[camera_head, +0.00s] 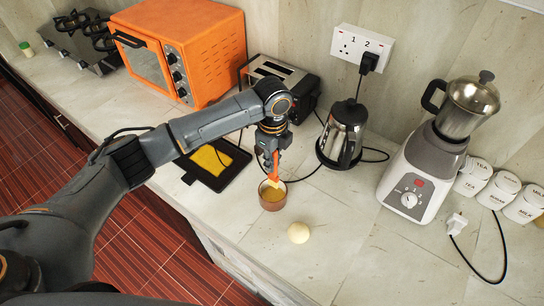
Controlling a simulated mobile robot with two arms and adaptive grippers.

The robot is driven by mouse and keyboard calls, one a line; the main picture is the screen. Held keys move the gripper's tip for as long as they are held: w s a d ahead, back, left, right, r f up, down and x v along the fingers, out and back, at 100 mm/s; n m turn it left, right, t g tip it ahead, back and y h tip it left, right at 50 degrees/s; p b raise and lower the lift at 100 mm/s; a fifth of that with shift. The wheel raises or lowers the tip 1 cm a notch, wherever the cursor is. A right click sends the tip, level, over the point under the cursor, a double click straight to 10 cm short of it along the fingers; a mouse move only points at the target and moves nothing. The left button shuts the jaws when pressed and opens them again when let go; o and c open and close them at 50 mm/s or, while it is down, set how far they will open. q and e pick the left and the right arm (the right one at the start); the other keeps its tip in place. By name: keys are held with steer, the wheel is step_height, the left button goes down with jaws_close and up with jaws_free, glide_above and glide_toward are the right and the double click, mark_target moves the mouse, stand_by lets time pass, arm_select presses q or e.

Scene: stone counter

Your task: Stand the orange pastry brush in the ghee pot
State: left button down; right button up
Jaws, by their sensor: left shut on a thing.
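The orange pastry brush (275,167) points downward, with pale bristles at its lower end. My left gripper (273,152) is shut on the upper part of its handle. The ghee pot (272,203) is a small brown round pot with a pale yellow inside, standing on the counter right below the gripper. The bristles overlap the pot's opening in the head view; I cannot tell whether they are inside it or just above. My right gripper is not in view.
A pale round ball (298,233) lies just in front of the pot. A black tray with a yellow sheet (211,158) lies to its left. A kettle (343,135) and a mixer grinder (428,165) stand to the right. A toaster (283,75) and orange oven (185,50) stand behind.

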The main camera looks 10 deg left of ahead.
mark_target(272, 175)
arm_select(q)
step_height(272, 175, down, 4)
steer(key=shift+a+r+b, duration=0.1)
steer(key=shift+b, duration=0.55)
steer(key=shift+f+b, duration=0.3)
steer(key=shift+f, duration=1.15)
steer(key=shift+f+b, duration=0.35)
steer(key=shift+b, duration=0.05)
steer(key=shift+f, duration=0.35)
steer(key=c, duration=0.7)
jaws_free()
